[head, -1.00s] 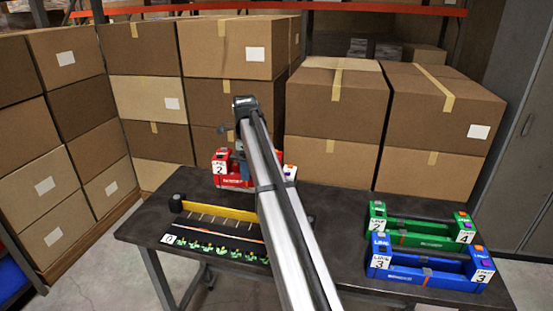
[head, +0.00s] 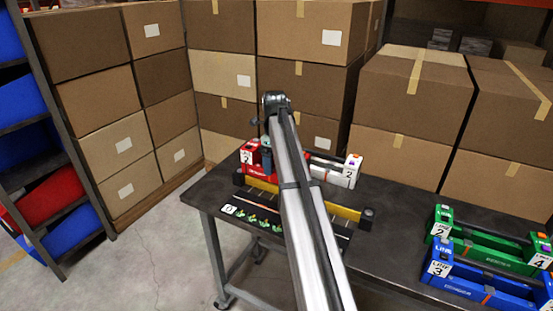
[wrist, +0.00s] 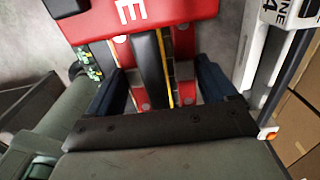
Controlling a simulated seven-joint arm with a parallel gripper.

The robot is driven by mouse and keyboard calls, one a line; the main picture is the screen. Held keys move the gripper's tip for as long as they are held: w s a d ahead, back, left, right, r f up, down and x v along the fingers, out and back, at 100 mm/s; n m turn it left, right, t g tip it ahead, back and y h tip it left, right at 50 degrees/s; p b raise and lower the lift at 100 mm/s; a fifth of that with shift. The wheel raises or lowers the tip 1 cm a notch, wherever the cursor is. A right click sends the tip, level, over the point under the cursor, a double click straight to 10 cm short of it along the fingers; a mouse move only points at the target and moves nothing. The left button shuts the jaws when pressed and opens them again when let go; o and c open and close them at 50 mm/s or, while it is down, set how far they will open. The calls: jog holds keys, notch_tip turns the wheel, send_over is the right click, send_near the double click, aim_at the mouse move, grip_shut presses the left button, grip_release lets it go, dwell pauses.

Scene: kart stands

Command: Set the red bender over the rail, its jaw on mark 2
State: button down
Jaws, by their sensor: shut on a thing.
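The red bender (head: 258,172) is in my gripper, at the far left part of the table over or just behind the yellow rail (head: 344,212); whether it touches the rail is unclear. Its end label reads 2. In the wrist view, the red bender (wrist: 195,10) fills the top. My gripper (wrist: 163,88) has its dark fingers shut on the black bar across the bender. A thin yellow strip of rail shows beneath. My arm hides the rail's middle and most marks; a 0 label (head: 229,209) shows at the left. The jaw and mark 2 cannot be made out.
A white bender (head: 335,174) stands close to the right of the red one. A green bender (head: 488,250) and a blue bender (head: 485,284) stand on the table's right. Stacked boxes (head: 415,95) rise behind. Bare table (head: 390,245) lies right of the rail.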

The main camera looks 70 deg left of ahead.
aim_at(275, 179)
jog(key=shift+f, duration=3.85)
jog(key=shift+c, duration=0.3)
grip_release()
jog(key=shift+o, duration=0.3)
jog(key=shift+f, duration=0.1)
notch_tip(275, 179, up, 14)
